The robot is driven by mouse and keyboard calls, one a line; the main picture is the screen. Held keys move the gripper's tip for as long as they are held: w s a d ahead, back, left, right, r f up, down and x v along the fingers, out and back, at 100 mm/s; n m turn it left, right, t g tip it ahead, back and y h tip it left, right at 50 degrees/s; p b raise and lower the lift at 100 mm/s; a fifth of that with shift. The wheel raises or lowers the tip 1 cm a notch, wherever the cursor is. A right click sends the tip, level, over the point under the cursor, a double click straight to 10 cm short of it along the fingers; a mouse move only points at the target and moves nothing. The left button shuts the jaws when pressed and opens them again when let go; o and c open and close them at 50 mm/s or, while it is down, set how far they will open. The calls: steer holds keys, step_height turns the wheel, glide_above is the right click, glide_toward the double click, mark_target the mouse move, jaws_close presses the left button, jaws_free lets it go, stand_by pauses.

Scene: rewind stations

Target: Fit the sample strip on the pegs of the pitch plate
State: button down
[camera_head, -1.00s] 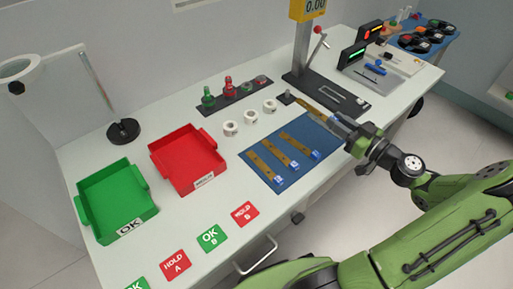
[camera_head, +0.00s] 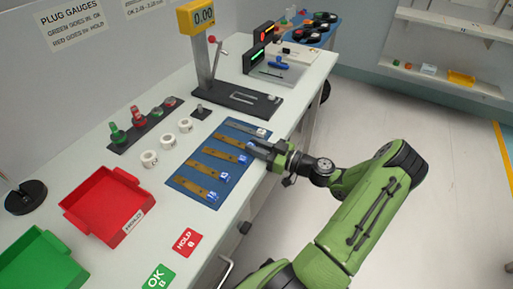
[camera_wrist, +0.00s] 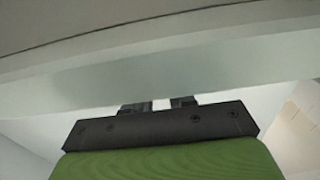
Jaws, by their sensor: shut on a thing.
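Several brown strips with blue end tags lie on a blue mat (camera_head: 177,183): a near strip (camera_head: 190,189), a middle strip (camera_head: 205,170) and a farther strip (camera_head: 217,154). My gripper (camera_head: 252,148) is at the mat's right edge, low over the bench edge. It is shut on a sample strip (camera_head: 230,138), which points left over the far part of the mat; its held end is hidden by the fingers. In the wrist view my gripper's two short fingers (camera_wrist: 160,105) show against a pale surface; the strip is not clear there. I cannot make out the pitch plate's pegs.
A gauge stand (camera_head: 245,98) with a yellow display stands beyond the mat. White rings (camera_head: 167,141) and a row of green and red plug gauges (camera_head: 145,127) stand left of it. A red bin (camera_head: 100,210) and a green bin (camera_head: 40,265) are at the left.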

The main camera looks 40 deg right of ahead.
steer(key=c, duration=0.9)
jaws_free()
steer(key=shift+c, duration=0.2)
